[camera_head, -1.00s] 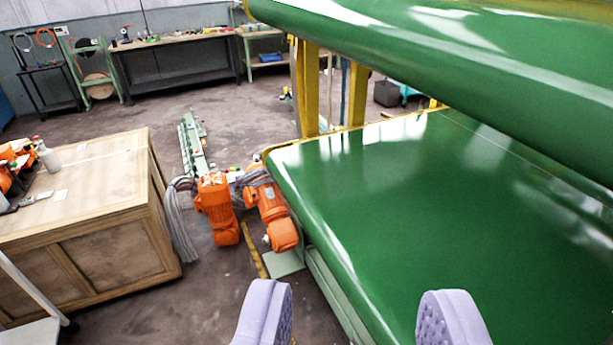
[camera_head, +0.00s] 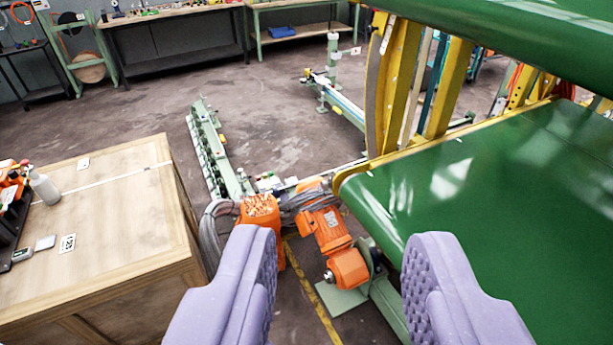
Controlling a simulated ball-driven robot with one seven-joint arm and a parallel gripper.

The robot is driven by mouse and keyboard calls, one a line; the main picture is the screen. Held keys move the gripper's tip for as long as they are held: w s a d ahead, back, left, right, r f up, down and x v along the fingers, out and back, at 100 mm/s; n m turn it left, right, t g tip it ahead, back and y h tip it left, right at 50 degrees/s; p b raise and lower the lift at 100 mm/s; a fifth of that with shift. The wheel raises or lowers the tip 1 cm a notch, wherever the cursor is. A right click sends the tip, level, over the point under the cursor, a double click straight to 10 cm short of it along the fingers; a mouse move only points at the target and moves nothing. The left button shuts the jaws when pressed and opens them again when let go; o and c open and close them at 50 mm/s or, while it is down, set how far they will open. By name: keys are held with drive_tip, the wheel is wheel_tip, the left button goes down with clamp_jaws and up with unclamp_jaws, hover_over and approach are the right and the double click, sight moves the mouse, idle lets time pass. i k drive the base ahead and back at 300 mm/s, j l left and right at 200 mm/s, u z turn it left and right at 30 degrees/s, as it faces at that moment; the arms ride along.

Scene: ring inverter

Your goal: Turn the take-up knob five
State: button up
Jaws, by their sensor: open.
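My gripper (camera_head: 345,262) is open and empty, its two pale purple padded fingers wide apart at the bottom of the view. Past the gap between them stand orange motors (camera_head: 325,240) at the near corner of a machine with a green belt (camera_head: 490,200). No part that I can make out as the take-up knob shows in this view. The fingers touch nothing that I can see.
A wooden crate (camera_head: 110,270) with a bottle (camera_head: 42,185) on it stands at the left. Yellow uprights (camera_head: 400,85) rise beside the green belt. A green roller frame (camera_head: 212,150) lies on the floor. Workbenches (camera_head: 175,40) line the back wall. Open floor lies in between.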

sight(324, 184)
drive_tip(key=i+j+z, duration=0.25)
drive_tip(key=i+j, duration=0.3)
drive_tip(key=i, duration=0.25)
drive_tip(key=i+j+z, duration=0.3)
drive_tip(key=i+j, duration=0.45)
drive_tip(key=i+j+z, duration=0.25)
drive_tip(key=i+j, duration=0.4)
drive_tip(key=j, duration=0.25)
